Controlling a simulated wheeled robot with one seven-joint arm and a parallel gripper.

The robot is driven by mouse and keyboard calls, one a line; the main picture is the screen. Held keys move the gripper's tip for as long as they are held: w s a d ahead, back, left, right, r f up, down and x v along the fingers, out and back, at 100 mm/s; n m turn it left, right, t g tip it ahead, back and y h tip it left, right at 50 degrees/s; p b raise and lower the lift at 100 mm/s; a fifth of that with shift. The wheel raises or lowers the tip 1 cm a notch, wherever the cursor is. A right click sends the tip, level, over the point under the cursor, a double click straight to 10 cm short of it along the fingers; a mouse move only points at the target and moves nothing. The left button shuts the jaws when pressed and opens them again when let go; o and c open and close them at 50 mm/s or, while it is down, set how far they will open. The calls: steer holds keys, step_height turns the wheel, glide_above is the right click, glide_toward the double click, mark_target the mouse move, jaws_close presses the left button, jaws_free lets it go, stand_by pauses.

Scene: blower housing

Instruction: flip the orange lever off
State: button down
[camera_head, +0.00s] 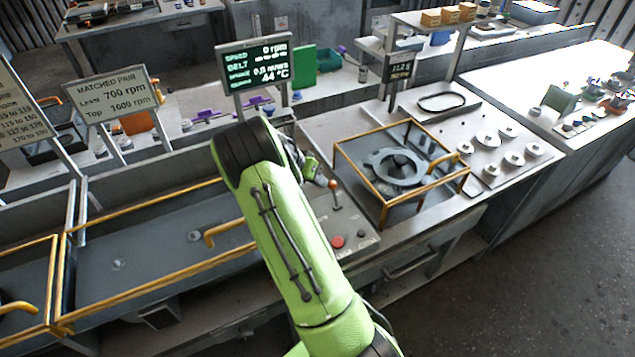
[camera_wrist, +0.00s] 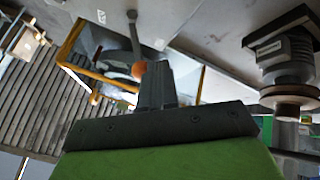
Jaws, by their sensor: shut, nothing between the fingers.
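The orange lever has an orange knob (camera_head: 333,184) on a thin grey rod, standing on the grey control panel right of my arm. In the wrist view the knob (camera_wrist: 139,70) shows close beside my fingertips, at their left; I cannot tell whether they touch. My gripper (camera_wrist: 158,68) is shut and empty. In the head view my green arm hides much of the gripper, and its end shows just left of the knob.
A red button (camera_head: 337,242) sits nearer on the panel. A yellow-railed guard (camera_head: 385,127) encloses a round grey part to the right. A screen (camera_head: 254,66) reads 0 rpm and 44 °C. A motor (camera_wrist: 285,60) shows at right in the wrist view.

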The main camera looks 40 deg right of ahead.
steer(key=shift+s+t+b, duration=0.15)
steer(key=shift+t+b, duration=0.25)
steer(key=shift+s+b, duration=0.1)
steer(key=shift+b, duration=0.3)
